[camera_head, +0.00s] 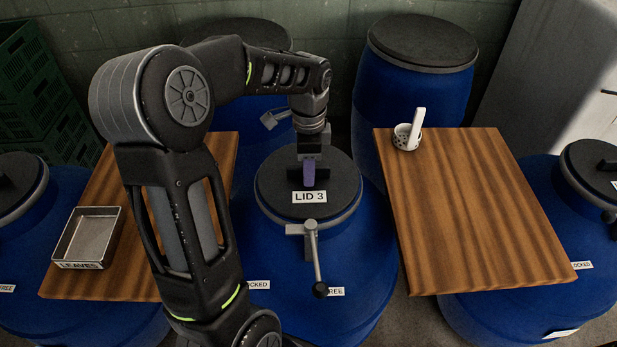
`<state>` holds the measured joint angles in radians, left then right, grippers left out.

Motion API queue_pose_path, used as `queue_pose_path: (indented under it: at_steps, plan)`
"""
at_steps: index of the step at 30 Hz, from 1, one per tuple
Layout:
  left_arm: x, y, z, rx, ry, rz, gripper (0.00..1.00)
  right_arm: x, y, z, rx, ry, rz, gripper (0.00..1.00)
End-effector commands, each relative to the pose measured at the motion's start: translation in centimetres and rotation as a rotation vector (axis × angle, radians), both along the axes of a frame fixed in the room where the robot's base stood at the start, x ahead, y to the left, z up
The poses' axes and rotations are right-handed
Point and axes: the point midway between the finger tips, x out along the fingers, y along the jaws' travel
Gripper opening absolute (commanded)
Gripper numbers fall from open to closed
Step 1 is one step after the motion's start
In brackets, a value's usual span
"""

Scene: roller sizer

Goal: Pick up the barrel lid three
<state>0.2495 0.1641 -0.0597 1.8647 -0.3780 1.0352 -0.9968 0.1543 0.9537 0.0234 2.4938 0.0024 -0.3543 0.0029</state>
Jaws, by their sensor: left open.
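The barrel lid three (335,195) is a dark round disc with a grey rim and a white "LID 3" label. It sits on the central blue barrel (365,265). A metal clamp lever (317,262) at its front points down, with its black knob beside the "FREE" label. My left gripper (309,178) points down over the middle of the lid, just behind the label. It is open, with a purple finger showing. The lid's handle is hidden behind the gripper, and I cannot tell whether the fingers touch it. My right gripper is out of view.
Wooden boards flank the barrel. The left board (215,165) holds a metal "LEAVES" tray (90,238); the right board (470,215) holds a white perforated cup (403,137) and is otherwise clear. Other lidded blue barrels (410,100) stand around. Green crates (35,85) are at back left.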

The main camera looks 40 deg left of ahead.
Motion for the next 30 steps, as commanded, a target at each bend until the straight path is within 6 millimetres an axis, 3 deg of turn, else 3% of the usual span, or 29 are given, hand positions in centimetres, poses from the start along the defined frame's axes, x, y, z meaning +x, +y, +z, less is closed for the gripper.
queue_pose_path:
  at_steps: [2,17,30]
  plan:
    - [-0.02,-0.01,-0.17,-0.001,0.001,0.000,0.42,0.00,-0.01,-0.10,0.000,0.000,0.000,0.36]
    - [-0.03,0.00,-0.13,0.000,0.001,0.000,0.01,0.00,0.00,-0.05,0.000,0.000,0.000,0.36]
    - [-0.04,0.00,-0.15,0.000,0.001,0.000,0.00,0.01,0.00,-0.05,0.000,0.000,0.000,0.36]
